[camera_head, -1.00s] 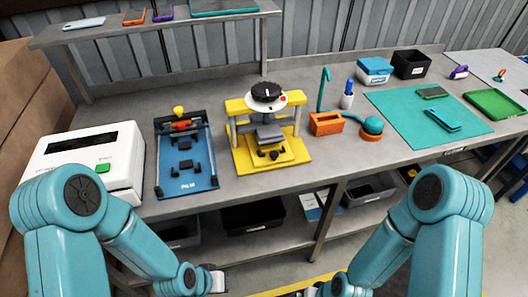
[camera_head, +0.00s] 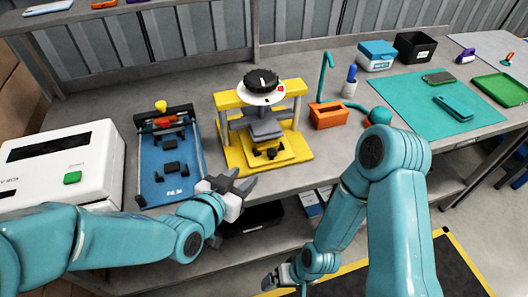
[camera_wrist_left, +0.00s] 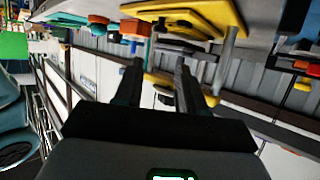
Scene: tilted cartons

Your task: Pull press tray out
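The yellow press (camera_head: 294,88) stands upright on the bench, with a black dial on top. Its tray (camera_head: 285,151) sits low between the posts, over the yellow base, with a black knob (camera_head: 271,153) at its front. My left gripper (camera_head: 241,179) is open and empty, just in front of the press base's left front corner and apart from the knob. In the left wrist view the press (camera_wrist_left: 195,14) appears upside down beyond my two parted fingers (camera_wrist_left: 158,75). My right gripper (camera_head: 272,280) is low, in front of the bench; its fingers are too small and dark to read.
A blue board (camera_head: 163,185) with clamps lies left of the press, and a white machine (camera_head: 92,152) stands farther left. An orange holder (camera_head: 328,116) stands right of the press. A teal mat (camera_head: 415,88) lies farther right. Bins sit on the shelf below.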

